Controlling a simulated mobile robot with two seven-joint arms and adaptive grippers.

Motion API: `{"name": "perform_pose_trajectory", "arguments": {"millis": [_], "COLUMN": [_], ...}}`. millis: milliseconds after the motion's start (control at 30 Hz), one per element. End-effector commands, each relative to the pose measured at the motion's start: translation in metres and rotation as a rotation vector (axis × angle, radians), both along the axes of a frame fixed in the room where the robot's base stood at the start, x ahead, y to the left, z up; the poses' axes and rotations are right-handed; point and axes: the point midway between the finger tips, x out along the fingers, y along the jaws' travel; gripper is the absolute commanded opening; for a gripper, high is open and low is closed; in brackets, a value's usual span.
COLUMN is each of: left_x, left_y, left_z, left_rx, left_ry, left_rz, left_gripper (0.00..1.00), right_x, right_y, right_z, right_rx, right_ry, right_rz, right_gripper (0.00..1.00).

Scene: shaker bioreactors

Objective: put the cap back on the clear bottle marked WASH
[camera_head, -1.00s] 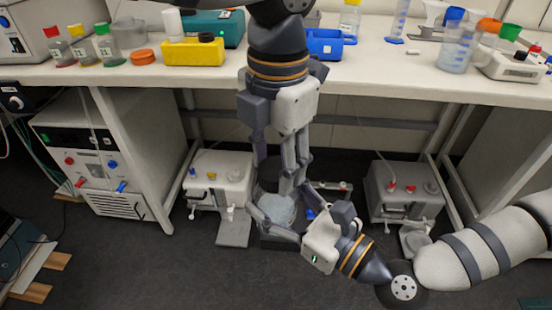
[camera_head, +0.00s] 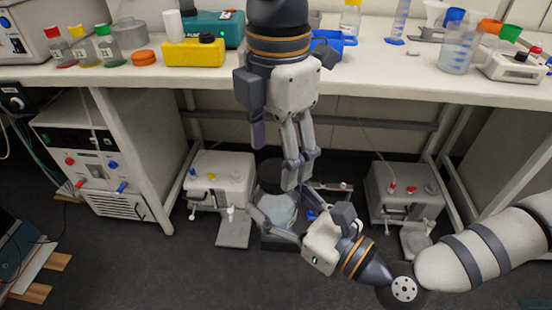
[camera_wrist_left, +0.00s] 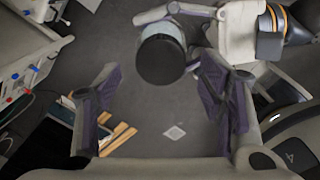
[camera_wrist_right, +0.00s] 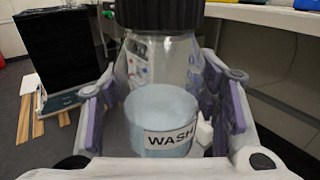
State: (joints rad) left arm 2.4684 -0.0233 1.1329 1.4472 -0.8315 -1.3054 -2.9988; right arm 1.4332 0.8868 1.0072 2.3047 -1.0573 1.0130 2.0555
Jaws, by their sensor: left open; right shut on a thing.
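The clear bottle marked WASH (camera_wrist_right: 163,115) has pale blue liquid in it and stands upright between the fingers of my right gripper (camera_head: 276,222), which is shut on it. A black ribbed cap (camera_wrist_right: 160,14) sits on the bottle's mouth in the right wrist view; its top edge is cut off there. In the left wrist view the round dark cap (camera_wrist_left: 161,60) covers the top of the bottle. My left gripper (camera_head: 290,168) is open and empty above the cap, pointing down, with its fingers apart from it. How tightly the cap sits cannot be told.
The white bench (camera_head: 350,75) runs behind my left arm, with a yellow box (camera_head: 193,53), a blue tray (camera_head: 327,43) and a beaker (camera_head: 456,52) on it. Two pump-like units (camera_head: 218,178) (camera_head: 403,190) stand below.

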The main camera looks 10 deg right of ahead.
Motion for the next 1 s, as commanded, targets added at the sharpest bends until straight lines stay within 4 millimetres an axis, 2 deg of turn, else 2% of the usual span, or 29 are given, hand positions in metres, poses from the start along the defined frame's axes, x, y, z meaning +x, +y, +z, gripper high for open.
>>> {"name": "perform_pose_trajectory", "arguments": {"millis": [100,200,400,467,567,667,1000], "left_x": [0.000,0.000,0.000,0.000,0.000,-0.001,-0.003], "left_y": [0.000,0.000,0.000,0.000,0.000,0.001,0.001], "left_z": [0.015,0.021,0.021,0.021,0.022,0.022,0.028], "left_rx": [0.000,0.000,0.001,0.001,0.001,-0.001,-0.013], "left_ry": [-0.001,-0.001,0.000,0.000,0.000,0.001,-0.010], "left_rz": [0.001,0.000,0.000,0.005,0.099,0.370,1.743], "left_gripper": [0.63,0.63,0.63,0.60,0.60,0.60,0.60], "right_x": [0.000,0.000,0.000,0.000,0.000,0.000,0.000], "right_y": [0.000,0.000,0.000,0.000,0.000,0.000,0.000], "right_z": [0.002,0.002,0.002,0.002,0.002,0.002,0.002], "right_rx": [0.002,0.002,0.001,0.002,0.002,0.002,0.002], "right_ry": [-0.004,-0.004,-0.003,-0.004,-0.004,-0.004,-0.004], "right_rz": [0.000,0.000,0.000,0.000,0.000,0.000,0.000], "right_gripper": [0.00,0.00,0.00,0.00,0.00,0.00,0.00]}}
